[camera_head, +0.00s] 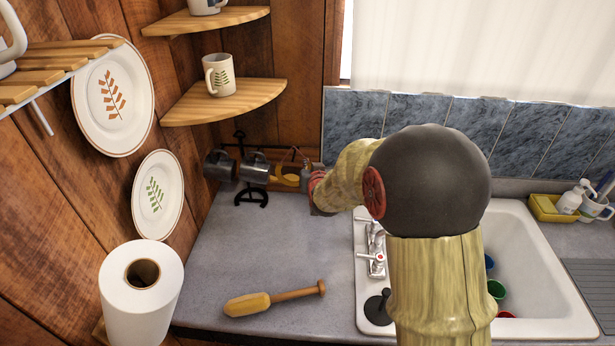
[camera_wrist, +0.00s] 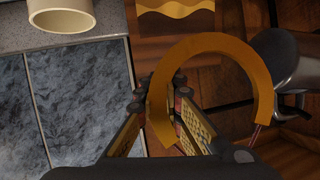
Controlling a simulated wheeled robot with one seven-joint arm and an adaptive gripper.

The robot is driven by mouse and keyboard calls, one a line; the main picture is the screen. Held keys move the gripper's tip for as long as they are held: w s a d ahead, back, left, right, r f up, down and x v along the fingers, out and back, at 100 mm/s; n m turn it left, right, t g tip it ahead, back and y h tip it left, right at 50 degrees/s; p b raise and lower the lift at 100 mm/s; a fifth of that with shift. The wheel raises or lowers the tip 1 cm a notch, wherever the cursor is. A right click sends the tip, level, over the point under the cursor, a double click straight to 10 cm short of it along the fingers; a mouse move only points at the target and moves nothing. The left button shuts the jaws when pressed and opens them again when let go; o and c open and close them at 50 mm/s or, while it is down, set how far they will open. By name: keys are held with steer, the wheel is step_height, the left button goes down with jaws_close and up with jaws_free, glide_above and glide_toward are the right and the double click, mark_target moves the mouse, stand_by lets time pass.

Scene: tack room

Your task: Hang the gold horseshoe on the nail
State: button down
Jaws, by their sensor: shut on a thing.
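The gold horseshoe (camera_wrist: 205,45) is large in the wrist view, its curve up and to the right and one end between my fingers. My gripper (camera_wrist: 160,100) is shut on that end. In the head view my gripper (camera_head: 306,178) is at the back of the counter near the corner, partly hidden by my arm. The horseshoe shows there as a small gold shape (camera_head: 286,180) just left of my gripper, close to the dark mugs. I cannot make out the nail clearly in either view.
Dark metal mugs (camera_head: 254,167) hang on a black stand (camera_head: 251,197) beside the horseshoe. Corner shelves (camera_head: 225,101) are above. The sink (camera_head: 545,260) is at right, a paper roll (camera_head: 141,283) at left. A wooden-handled tool (camera_head: 274,298) lies on the otherwise clear counter.

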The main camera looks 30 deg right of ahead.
steer(key=f, duration=0.1)
steer(key=w+f, duration=0.1)
steer(key=f, duration=0.1)
steer(key=f+b, duration=0.1)
steer(key=shift+w+d+f, duration=0.15)
steer(key=shift+w+f, duration=0.1)
steer(key=shift+w, duration=0.05)
steer(key=c, duration=1.9)
jaws_free()
steer(key=shift+s, duration=0.15)
